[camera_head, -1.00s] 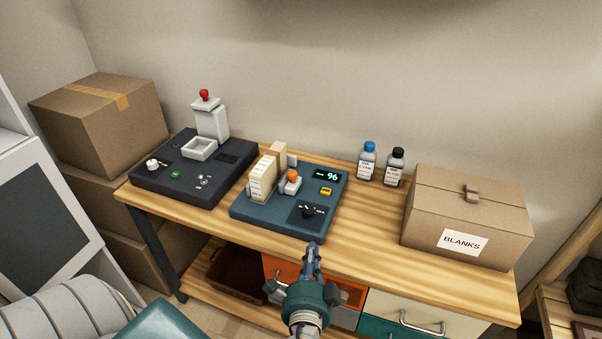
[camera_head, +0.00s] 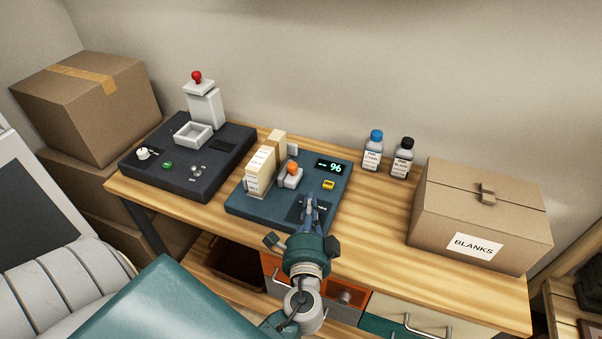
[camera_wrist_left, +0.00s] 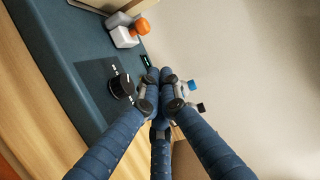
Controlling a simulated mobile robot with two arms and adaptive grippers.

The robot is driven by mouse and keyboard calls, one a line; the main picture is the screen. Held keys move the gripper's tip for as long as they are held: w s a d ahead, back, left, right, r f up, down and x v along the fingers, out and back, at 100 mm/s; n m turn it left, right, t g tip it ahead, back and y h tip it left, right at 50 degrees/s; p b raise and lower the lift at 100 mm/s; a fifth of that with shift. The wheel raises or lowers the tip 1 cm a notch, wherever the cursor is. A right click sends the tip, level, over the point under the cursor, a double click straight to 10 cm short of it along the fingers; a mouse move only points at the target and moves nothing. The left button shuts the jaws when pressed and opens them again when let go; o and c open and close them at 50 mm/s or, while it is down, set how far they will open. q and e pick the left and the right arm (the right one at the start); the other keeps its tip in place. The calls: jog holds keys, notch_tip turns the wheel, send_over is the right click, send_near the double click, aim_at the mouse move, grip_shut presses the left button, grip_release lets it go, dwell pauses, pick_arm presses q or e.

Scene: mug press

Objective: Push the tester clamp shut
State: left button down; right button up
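The tester (camera_head: 245,208) is a dark blue base on the bench with a lit display (camera_head: 331,167) reading 96. Its clamp (camera_head: 290,180) is a pale grey block with an orange knob, beside cream labelled blocks (camera_head: 262,168). I cannot tell whether clamp and blocks touch. In the left wrist view the clamp's orange knob (camera_wrist_left: 141,26) is at the top. My left gripper (camera_head: 310,203) is over the tester's front edge, near the black dial (camera_wrist_left: 121,86), apart from the clamp. Its fingertips (camera_wrist_left: 162,82) are together with nothing visible between them. My right gripper is out of view.
A dark press (camera_head: 185,165) with a red knob stands left of the tester. Two ink bottles, blue-capped (camera_head: 373,152) and black-capped (camera_head: 402,160), stand behind right. A BLANKS carton (camera_head: 480,215) fills the right end. Bare wood (camera_head: 375,215) lies between the tester and carton.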

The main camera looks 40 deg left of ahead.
aim_at(292, 168)
pick_arm(q)
jog(key=x, duration=0.2)
jog(key=p+x, duration=0.1)
jog(key=x, duration=0.2)
jog(key=p+x, duration=0.1)
jog(key=x, duration=0.1)
jog(key=shift+w+a+r, duration=0.15)
jog(key=shift+w+r, duration=0.05)
jog(key=shift+w, duration=0.05)
jog(key=a, duration=0.1)
jog(key=a+p, duration=0.1)
jog(key=w+a, duration=0.1)
jog(key=shift+a+f, duration=0.15)
jog(key=shift+f, duration=0.1)
jog(key=shift+a+f+p, duration=0.1)
jog(key=shift+a+p, duration=0.2)
jog(key=shift+a, duration=0.1)
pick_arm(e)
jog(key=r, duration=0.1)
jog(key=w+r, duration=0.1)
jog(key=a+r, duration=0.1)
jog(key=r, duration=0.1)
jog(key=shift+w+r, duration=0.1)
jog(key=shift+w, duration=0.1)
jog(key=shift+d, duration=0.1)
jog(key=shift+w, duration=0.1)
